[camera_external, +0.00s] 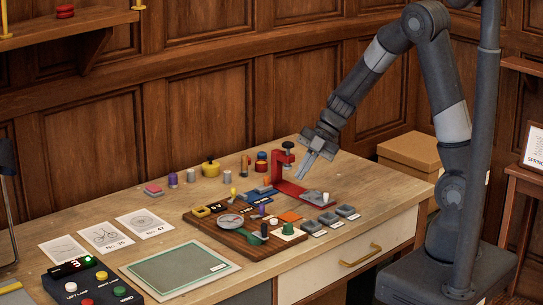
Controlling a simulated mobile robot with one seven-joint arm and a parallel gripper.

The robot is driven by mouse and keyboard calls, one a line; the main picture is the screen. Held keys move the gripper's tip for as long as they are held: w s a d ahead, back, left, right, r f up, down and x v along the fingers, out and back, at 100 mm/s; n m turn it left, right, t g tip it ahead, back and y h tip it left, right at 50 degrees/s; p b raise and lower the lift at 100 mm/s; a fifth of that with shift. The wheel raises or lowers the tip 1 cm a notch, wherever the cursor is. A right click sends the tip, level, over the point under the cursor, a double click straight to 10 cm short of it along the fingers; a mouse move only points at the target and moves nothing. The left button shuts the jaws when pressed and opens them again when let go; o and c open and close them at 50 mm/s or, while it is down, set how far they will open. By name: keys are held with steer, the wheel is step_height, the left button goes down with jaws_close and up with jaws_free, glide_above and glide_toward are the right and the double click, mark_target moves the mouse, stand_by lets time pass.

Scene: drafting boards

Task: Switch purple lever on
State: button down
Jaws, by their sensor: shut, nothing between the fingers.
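A small purple upright piece (262,210), which looks like the purple lever, stands on the brown wooden board (205,221) on the desk. It is too small to tell which way it is set. My gripper (302,174) is shut and empty. It points down above the desk, to the right of and higher in the picture than the purple piece, close to a red clamp-like stand. It appears apart from the purple piece.
The red stand (278,165) with a black knob rises near my gripper.

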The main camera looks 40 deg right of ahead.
steer(key=shift+s+f+m+t, duration=0.15)
steer(key=shift+s+m+t, duration=0.55)
steer(key=shift+s+m, duration=0.8)
steer(key=shift+a, duration=0.1)
steer(key=x, duration=1)
steer(key=shift+d+f, duration=0.15)
steer(key=shift+d, duration=0.05)
steer(key=shift+w+a, duration=0.3)
steer(key=shift+w, duration=0.3)
steer(key=shift+w+a, duration=0.3)
steer(key=shift+w, duration=0.3)
steer(key=shift+w+a, duration=0.35)
steer(key=shift+w, duration=0.3)
